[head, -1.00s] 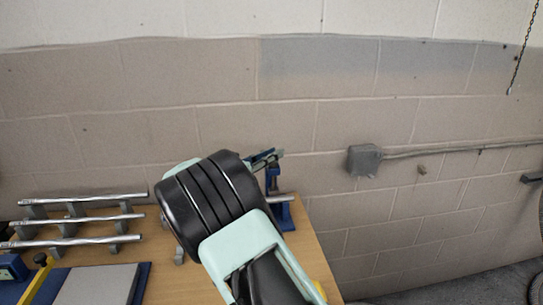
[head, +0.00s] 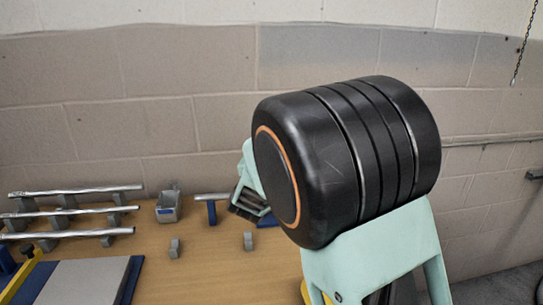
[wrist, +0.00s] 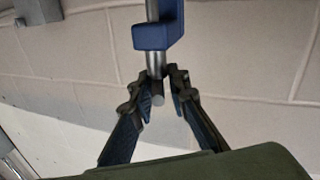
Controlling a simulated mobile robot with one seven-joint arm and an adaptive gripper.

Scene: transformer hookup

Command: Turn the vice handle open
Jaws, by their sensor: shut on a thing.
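The blue vice (head: 212,213) stands at the back of the wooden bench in the head view, with a silver bar across its top. In the wrist view its blue block (wrist: 158,36) has a round metal bar, the handle (wrist: 157,60), running through it. My gripper (wrist: 163,77) has its two fingertips closed on this bar from both sides, just beyond the block. The bar's free end shows between the fingers. In the head view my gripper (head: 248,205) is largely hidden behind my arm, beside the vice.
Metal rods (head: 70,212) lie on grey stands at the bench's left. A small grey bin (head: 168,207) and small grey brackets (head: 175,248) stand on the wooden bench (head: 205,275). A blue-edged grey plate (head: 85,283) lies front left. A block wall rises behind.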

